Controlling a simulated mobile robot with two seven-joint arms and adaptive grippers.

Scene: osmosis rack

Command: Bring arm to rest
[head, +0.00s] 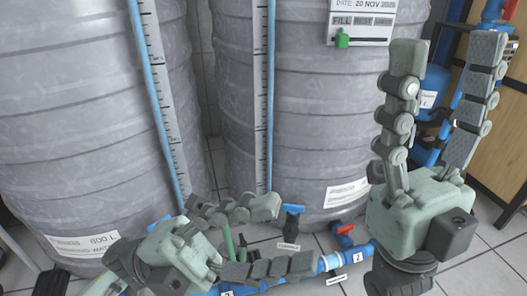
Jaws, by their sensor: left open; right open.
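My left gripper (290,236) is at the bottom centre of the head view, its fingers spread and pointing right, with nothing between them. It is in front of the blue pipework and hides part of it. My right gripper (448,56) stands at the right with its fingers pointing up, spread apart and empty. Its body is in front of the lower right floor.
Two large grey ribbed tanks, left (75,110) and right (320,120), fill the back. Blue pipe (355,254) with a blue-handled valve (292,210) and a red-handled valve (344,230) runs low. A sign (362,22) with a green slider hangs upper right. A wooden panel (508,120) is far right.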

